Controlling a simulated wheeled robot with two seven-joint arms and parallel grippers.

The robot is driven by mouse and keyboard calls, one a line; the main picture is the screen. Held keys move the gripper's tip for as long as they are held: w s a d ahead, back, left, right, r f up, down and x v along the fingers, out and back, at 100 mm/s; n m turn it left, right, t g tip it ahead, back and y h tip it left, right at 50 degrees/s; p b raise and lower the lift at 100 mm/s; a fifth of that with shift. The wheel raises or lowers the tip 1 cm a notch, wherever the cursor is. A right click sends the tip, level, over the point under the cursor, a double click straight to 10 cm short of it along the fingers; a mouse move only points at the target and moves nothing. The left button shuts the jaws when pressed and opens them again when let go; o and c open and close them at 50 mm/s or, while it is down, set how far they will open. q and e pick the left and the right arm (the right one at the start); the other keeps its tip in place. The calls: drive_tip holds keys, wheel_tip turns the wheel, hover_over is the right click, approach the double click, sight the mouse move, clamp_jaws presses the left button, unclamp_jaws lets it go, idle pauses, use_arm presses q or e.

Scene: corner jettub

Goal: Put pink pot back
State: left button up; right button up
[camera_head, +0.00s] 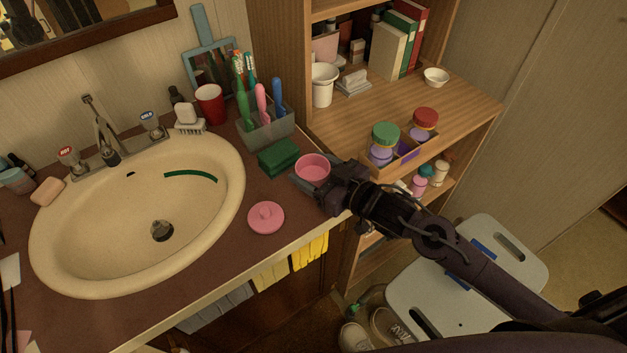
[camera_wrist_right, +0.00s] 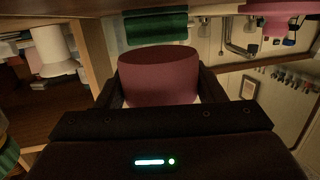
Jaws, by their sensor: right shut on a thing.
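The pink pot (camera_head: 313,167) is at the right end of the brown counter, beside the shelf unit. My right gripper (camera_head: 316,184) is shut on it, coming in from the right. In the right wrist view the pot (camera_wrist_right: 158,78) sits between the two fingers of my gripper (camera_wrist_right: 160,98). I cannot tell whether the pot touches the counter. A pink lid with a knob (camera_head: 266,217) lies on the counter near the front edge, apart from the pot. My left gripper is not in view.
A dark green sponge (camera_head: 279,157) lies just behind the pot, and a toothbrush holder (camera_head: 267,130) stands behind that. The sink (camera_head: 140,215) is to the left. The wooden shelf (camera_head: 350,125) at right holds jars in a tray, a white cup and books. A white stool (camera_head: 480,270) stands below.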

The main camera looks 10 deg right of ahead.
sight(313, 182)
drive_tip(key=shift+f, duration=1.9)
drive_tip(key=shift+f, duration=0.2)
drive_tip(key=o, duration=1)
drive_tip(key=shift+o, duration=0.2)
drive_tip(key=shift+r, duration=0.1)
drive_tip(key=shift+r, duration=0.15)
drive_tip(key=v, duration=1.2)
